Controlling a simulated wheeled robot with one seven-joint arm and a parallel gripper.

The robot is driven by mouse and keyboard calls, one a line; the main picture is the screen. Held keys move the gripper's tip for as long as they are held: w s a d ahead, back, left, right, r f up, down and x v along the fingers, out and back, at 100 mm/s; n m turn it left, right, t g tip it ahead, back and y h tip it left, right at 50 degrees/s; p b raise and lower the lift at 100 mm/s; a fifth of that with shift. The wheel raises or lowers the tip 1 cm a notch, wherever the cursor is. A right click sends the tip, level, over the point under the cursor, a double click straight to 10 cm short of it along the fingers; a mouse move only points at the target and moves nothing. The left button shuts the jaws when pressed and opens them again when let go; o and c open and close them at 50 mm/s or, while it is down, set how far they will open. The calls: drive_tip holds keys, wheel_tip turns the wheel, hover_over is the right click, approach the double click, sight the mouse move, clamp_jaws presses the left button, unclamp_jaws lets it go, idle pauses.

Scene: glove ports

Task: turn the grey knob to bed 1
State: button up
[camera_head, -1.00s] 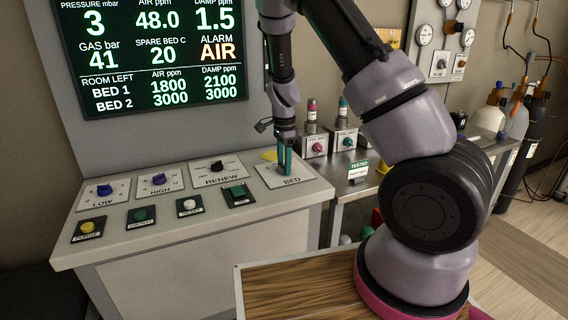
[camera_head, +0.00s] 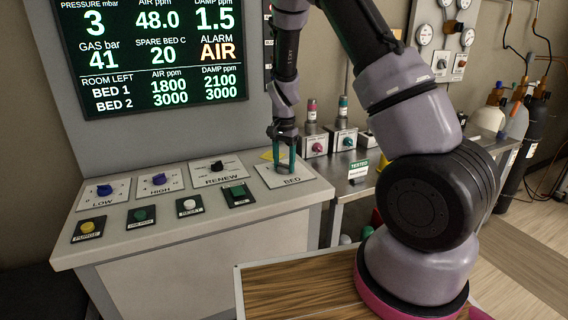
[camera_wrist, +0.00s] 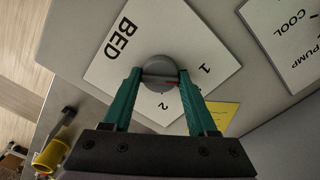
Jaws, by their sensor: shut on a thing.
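The grey knob (camera_wrist: 160,66) sits on the white BED plate (camera_wrist: 112,62), which also shows in the head view (camera_head: 300,180). My gripper (camera_wrist: 158,78) points down at the plate, with its two teal fingers on either side of the knob, shut on it. A red mark on the knob points to the right in the wrist view, roughly towards the printed 1 and away from the 2. In the head view my gripper (camera_head: 285,168) stands over the BED plate, and the knob is hard to make out between the fingers.
To the left on the console are the RENEW knob (camera_head: 217,166), the HIGH knob (camera_head: 159,179), the LOW knob (camera_head: 104,190) and a row of buttons. A yellow note (camera_wrist: 221,115) lies beside the plate. The screen (camera_head: 150,50) stands behind.

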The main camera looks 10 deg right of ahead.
drive_tip(key=shift+n, duration=1)
drive_tip(key=o, duration=1.4)
drive_tip(key=shift+c, duration=0.2)
drive_tip(key=shift+r, duration=0.1)
wheel_tip(320, 180, up, 11)
